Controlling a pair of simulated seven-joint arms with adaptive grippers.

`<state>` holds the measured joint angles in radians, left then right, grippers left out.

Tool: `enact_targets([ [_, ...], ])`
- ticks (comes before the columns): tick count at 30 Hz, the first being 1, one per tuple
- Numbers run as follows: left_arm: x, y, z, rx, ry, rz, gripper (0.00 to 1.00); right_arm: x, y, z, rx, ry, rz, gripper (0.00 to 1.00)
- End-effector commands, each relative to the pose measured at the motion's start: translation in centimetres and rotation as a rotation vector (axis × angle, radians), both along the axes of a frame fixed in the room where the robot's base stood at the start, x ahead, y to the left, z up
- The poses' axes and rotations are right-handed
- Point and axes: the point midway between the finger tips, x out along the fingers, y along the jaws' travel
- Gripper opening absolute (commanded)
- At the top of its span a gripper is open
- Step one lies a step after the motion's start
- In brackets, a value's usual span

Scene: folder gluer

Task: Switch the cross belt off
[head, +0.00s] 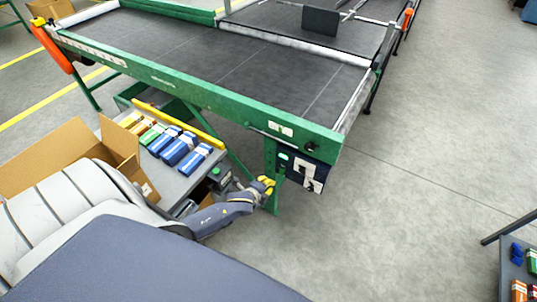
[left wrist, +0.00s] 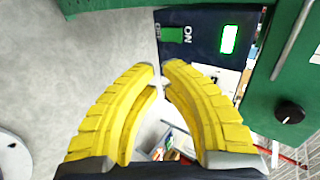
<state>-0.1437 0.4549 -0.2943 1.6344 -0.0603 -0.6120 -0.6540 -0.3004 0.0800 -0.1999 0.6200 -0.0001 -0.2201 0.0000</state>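The switch box (head: 305,172) hangs under the near right corner of the green-framed belt in the head view, with dark and white faces. In the left wrist view, the dark blue panel (left wrist: 202,52) has an "ON" label, a green patch beside it and a lit green rectangle (left wrist: 229,39). My left gripper (head: 268,184) is just left of the box in the head view. In the left wrist view its yellow fingers (left wrist: 160,70) nearly meet below the panel, with nothing seen between them. Contact with the panel cannot be told. My right gripper is out of view.
A black knob (left wrist: 290,112) is on the green frame right of the panel. A grey shelf (head: 178,186) with several coloured packs and an open cardboard box (head: 65,155) stand left of my arm. Another table with packs (head: 519,252) is at far right. The floor between is clear.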

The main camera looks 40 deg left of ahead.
Motion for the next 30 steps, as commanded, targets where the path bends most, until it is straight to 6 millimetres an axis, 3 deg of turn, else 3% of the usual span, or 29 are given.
enact_targets([
  [20,-1.1,-0.2,-0.6,0.000,-0.008,-0.001,0.00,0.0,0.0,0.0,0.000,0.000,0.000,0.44],
  [30,1.0,-0.1,-2.0,0.002,-0.008,0.000,0.00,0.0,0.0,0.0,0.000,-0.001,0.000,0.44],
])
